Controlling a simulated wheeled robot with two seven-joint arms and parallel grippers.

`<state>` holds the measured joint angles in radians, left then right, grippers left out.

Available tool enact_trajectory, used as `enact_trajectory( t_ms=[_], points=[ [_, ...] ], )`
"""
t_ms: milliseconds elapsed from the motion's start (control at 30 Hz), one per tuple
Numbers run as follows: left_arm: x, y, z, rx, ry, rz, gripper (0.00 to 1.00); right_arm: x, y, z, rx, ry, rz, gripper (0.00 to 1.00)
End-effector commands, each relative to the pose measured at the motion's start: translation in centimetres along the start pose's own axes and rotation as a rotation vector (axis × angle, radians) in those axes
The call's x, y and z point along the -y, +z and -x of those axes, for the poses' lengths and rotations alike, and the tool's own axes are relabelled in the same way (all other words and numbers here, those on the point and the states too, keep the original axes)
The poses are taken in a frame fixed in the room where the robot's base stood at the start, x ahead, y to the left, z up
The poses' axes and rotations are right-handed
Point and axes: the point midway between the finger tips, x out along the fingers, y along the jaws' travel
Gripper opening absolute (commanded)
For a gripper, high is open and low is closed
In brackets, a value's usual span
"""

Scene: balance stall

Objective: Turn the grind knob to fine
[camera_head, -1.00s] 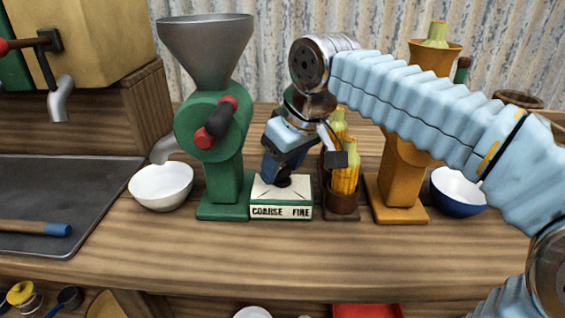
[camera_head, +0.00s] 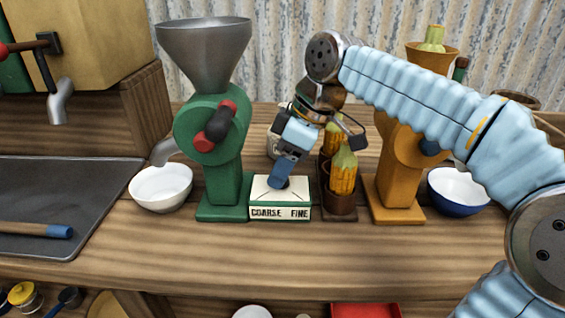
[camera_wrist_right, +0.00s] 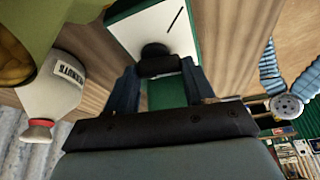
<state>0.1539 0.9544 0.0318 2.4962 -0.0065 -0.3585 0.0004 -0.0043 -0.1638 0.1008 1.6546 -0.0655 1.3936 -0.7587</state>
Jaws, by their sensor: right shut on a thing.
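The white and green grind box (camera_head: 263,187) stands at the foot of the green grinder (camera_head: 222,180), with COARSE at the left of its front label and FINE at the right. My right gripper (camera_head: 279,186) reaches down to the box top, its wrist leaning up to the right. It hides most of the knob in the head view. In the right wrist view the dark knob (camera_wrist_right: 155,52) sits on the white top between the two fingers of my right gripper (camera_wrist_right: 160,78), which is shut on it. Its exact pointing is hard to tell. My left gripper is not in view.
A brown holder (camera_head: 340,205) with corn cobs stands close right of the box, beside an orange grinder (camera_head: 397,200). A white bowl (camera_head: 160,190) is at left and a blue bowl (camera_head: 458,195) at right. The counter front is clear.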

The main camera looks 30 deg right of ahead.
Motion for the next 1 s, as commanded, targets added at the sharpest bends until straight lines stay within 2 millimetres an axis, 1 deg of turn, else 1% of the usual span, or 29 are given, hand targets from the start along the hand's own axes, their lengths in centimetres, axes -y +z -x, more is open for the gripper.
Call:
enact_trajectory(
  t_ms=[233, 667, 700, 833, 867, 1000],
  points=[
    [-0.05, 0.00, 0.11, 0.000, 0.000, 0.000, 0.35, -0.07, -0.03, 0.08, -0.002, -0.023, 0.060, 0.23],
    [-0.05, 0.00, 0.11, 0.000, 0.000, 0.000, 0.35, -0.09, 0.00, 0.09, -0.002, -0.027, 0.069, 0.23],
    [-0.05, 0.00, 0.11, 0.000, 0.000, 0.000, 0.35, -0.09, -0.01, 0.09, -0.002, -0.027, 0.069, 0.56],
    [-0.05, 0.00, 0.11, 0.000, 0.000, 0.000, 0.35, -0.08, 0.00, 0.07, -0.001, -0.027, 0.069, 0.76],
    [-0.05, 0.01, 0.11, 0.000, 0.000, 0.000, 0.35, -0.08, 0.00, 0.07, -0.001, -0.027, 0.069, 0.79],
    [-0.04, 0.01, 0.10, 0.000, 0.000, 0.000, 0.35, -0.07, 0.01, 0.05, -0.001, -0.028, 0.069, 0.79]
  ],
)
